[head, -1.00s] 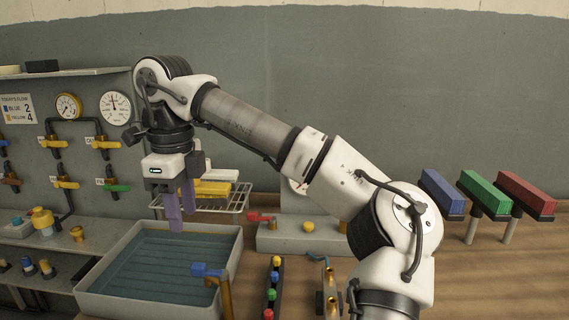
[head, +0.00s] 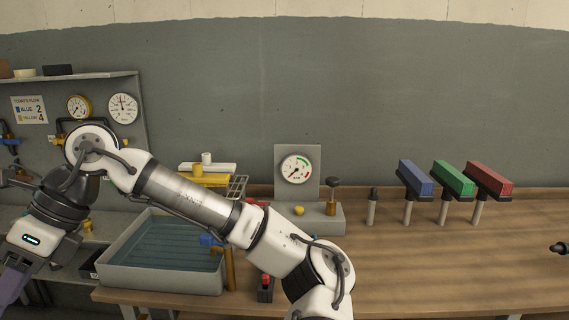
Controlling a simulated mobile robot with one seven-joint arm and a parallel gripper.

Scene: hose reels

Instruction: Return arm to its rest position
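My gripper (head: 12,290) is at the far left edge of the head view, left of the grey water basin. It is tilted down and to the left. Its purple fingers are partly cut off by the picture edge, so I cannot tell how far apart they are. No held object shows. My arm runs from the lower middle up to the left, in front of the basin and part of the gauge panel.
The grey basin (head: 160,281) stands on the wooden bench (head: 450,265). A gauge on a stand (head: 296,170) is behind my arm. Blue (head: 415,178), green (head: 453,178) and red (head: 489,179) blocks sit on posts at right.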

